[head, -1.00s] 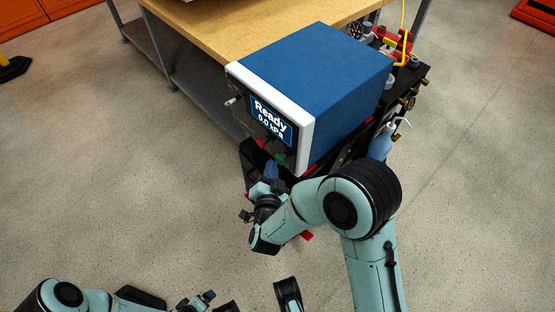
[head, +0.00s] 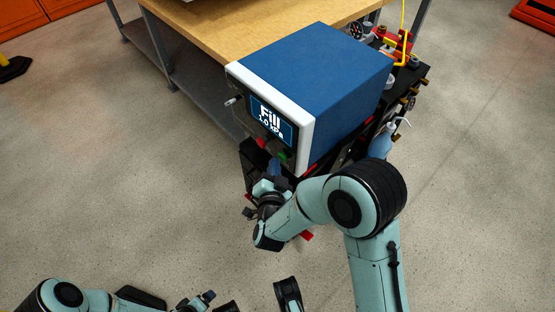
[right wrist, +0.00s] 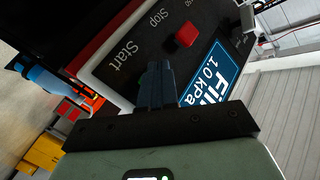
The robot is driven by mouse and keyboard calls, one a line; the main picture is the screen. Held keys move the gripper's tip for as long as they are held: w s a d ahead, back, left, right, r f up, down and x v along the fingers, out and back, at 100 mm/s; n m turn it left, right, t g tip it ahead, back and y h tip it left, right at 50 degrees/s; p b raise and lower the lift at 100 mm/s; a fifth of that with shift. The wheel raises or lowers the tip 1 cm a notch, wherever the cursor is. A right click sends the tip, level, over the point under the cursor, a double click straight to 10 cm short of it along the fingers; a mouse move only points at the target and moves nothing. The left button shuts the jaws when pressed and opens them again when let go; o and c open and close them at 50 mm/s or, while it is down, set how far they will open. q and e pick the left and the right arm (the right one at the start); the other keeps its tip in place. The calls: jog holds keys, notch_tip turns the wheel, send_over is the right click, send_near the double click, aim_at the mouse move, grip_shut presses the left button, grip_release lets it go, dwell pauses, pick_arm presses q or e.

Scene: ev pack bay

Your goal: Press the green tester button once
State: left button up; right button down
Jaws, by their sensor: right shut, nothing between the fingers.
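The tester (head: 320,85) is a blue box with a white-framed dark front. Its screen (head: 271,119) reads "Fill 1.0 kPa", and this also shows in the right wrist view (right wrist: 214,77). The green button (head: 284,155) is low on the front panel. My right gripper (head: 274,168) is shut and empty, its blue fingertips just in front of the panel by the green button.
A red button (right wrist: 187,34) labelled "Stop" is close beside the fingers in the right wrist view. A wooden bench (head: 220,30) stands behind the tester. A blue bottle (head: 381,145) and fittings are at the tester's right.

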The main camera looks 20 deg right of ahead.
jog(key=shift+d, duration=0.2)
jog(key=shift+a, duration=0.1)
dwell(0.4)
jog(key=shift+s+a, duration=0.25)
jog(key=shift+a, duration=0.35)
jog(key=shift+s+a, duration=0.2)
jog(key=shift+a, duration=0.4)
jog(key=shift+s+a, duration=0.3)
jog(key=shift+a, duration=0.5)
jog(key=shift+s+a, duration=0.25)
jog(key=shift+a, duration=0.5)
jog(key=shift+s+a, duration=0.3)
jog(key=shift+a, duration=0.5)
